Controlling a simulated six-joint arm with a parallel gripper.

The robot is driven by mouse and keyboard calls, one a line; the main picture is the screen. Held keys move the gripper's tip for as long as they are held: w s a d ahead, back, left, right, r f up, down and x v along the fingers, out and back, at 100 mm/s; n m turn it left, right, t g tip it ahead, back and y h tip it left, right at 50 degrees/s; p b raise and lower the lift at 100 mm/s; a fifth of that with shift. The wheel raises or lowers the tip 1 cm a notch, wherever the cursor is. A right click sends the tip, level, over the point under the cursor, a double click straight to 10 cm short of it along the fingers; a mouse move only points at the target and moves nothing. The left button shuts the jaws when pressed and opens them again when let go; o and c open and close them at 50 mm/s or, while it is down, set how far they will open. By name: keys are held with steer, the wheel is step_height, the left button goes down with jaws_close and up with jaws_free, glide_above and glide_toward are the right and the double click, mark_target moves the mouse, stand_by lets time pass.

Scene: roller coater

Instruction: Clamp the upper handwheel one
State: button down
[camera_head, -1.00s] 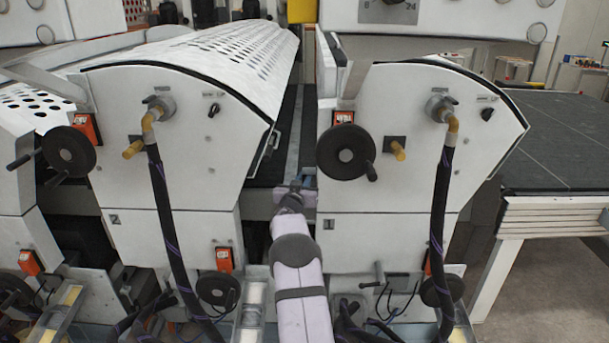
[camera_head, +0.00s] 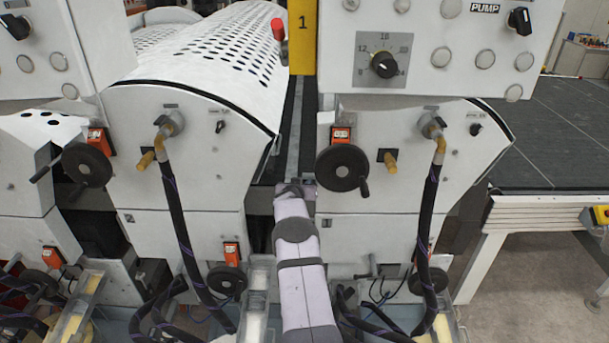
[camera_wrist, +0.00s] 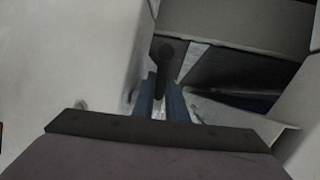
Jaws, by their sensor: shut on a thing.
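The upper handwheel one (camera_head: 342,168) is a black disc with a short crank handle at its lower right, on the white front panel of the right-hand unit. My gripper (camera_head: 297,188) is at the gap between the two units, left of and a little below this wheel. In the wrist view my gripper's bluish fingers (camera_wrist: 162,98) are shut around a dark rod with a rounded end (camera_wrist: 166,58). I cannot tell which machine part this rod belongs to. The fingertips are too small to make out in the head view.
Another black handwheel (camera_head: 87,165) is on the left unit. Black hoses (camera_head: 427,235) hang in front of both units. A control panel (camera_head: 385,68) overhangs the right unit, beside a yellow plate (camera_head: 303,35). Lower handwheels (camera_head: 226,281) sit near the bottom.

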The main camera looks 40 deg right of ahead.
steer(key=shift+a+r+g+y+p, duration=0.1)
steer(key=shift+g+y+p, duration=0.25)
steer(key=shift+p, duration=0.75)
steer(key=c, duration=1.8)
jaws_free()
steer(key=shift+o, duration=0.2)
steer(key=shift+s+a, duration=0.1)
steer(key=b+v, duration=0.3)
steer(key=v, duration=0.4)
steer(key=shift+b, duration=0.4)
